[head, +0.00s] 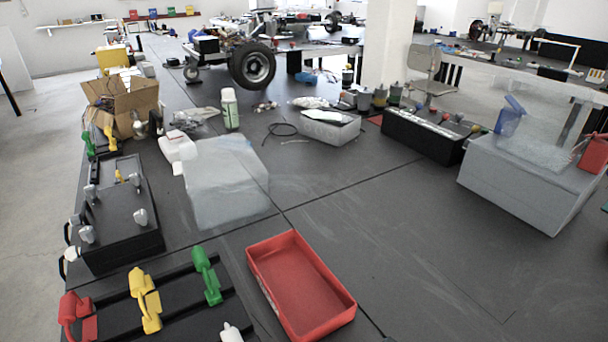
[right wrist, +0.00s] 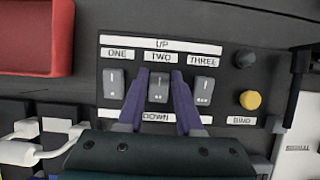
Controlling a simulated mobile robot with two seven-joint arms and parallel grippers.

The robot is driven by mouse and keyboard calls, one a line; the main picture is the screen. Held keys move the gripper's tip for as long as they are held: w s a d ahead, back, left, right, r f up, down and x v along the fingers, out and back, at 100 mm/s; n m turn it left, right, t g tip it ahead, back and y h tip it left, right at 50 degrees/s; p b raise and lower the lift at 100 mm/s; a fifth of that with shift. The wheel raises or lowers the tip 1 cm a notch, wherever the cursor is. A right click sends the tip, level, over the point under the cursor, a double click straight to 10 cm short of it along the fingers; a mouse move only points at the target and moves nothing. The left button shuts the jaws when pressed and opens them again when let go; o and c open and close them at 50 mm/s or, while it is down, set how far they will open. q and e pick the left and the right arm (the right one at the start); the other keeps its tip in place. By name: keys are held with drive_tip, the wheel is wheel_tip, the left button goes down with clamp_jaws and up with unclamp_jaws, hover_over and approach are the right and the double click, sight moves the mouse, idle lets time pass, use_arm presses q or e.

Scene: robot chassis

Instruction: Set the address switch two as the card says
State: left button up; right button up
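Address switch two (right wrist: 158,90) is a grey rocker under the label TWO on a dark panel (right wrist: 225,98), in the right wrist view. The panel reads UP above and DOWN below the switches. My right gripper (right wrist: 157,78) has its two purple fingers apart, one on each side of switch two. I cannot tell whether they touch it, or which way the rocker is tipped. Switch one (right wrist: 114,84) is to the left and switch three (right wrist: 204,90) to the right. A white card-like label (right wrist: 298,150) at the right edge is only partly readable. My left gripper is not in view.
A yellow button (right wrist: 251,100) above the label BIND and a black knob (right wrist: 244,59) are right of the switches. White plugs (right wrist: 30,152) are at the lower left. In the head view, a red tray (head: 264,282) lies beside coloured clamps (head: 146,298) on the dark bench.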

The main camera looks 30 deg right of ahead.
drive_tip(key=o, duration=0.4)
drive_tip(key=p+v, duration=0.3)
drive_tip(key=v, duration=0.7)
